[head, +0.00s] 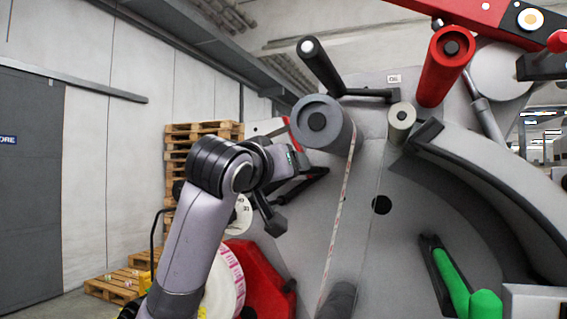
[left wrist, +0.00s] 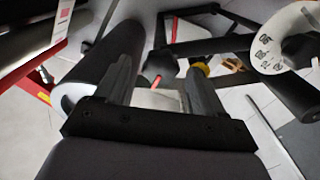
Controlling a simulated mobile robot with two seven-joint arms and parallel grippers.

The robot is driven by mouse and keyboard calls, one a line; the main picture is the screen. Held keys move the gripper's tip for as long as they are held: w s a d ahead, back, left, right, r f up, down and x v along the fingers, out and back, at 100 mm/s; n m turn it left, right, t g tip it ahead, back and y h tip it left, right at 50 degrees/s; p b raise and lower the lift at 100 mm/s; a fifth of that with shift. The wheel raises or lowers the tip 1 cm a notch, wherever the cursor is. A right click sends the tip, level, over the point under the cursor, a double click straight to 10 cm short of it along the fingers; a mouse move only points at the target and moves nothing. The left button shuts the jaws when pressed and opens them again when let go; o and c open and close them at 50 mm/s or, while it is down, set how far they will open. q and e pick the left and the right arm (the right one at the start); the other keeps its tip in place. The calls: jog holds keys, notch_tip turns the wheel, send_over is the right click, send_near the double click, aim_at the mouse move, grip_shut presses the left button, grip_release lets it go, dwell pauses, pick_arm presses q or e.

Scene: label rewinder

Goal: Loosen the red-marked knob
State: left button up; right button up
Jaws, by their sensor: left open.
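The left wrist view shows a dark rounded knob (left wrist: 160,63) with a small red mark beneath it, beyond my fingers. It looks like the red-marked knob, but it is small and dark there. My left gripper (left wrist: 162,68) is open, its two fingers on either side of the knob in the picture. I see no contact, and the distance is unclear. In the head view my left gripper (head: 297,198) is in front of the machine's left edge, empty. I cannot make out the knob in that view. My right gripper is not in view.
A white dial with numbers (left wrist: 285,42) is at the right of the wrist view, with dark bars nearby. A grey roller (head: 320,122) is just above my gripper. A red flange (head: 262,283) with a label roll (head: 224,285) is below. Pallets (head: 200,135) stand behind.

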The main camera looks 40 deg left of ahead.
pick_arm(q)
jog(key=shift+w+a, duration=0.1)
jog(key=shift+w, duration=0.25)
jog(key=c, duration=1.1)
jog(key=shift+o, duration=0.2)
jog(key=shift+n, duration=0.3)
jog(key=shift+a+f+n, duration=0.1)
jog(key=shift+f+n, duration=0.05)
jog(key=shift+n, duration=3.65)
jog(key=shift+a+f+n, duration=0.1)
jog(key=shift+n, duration=3.7)
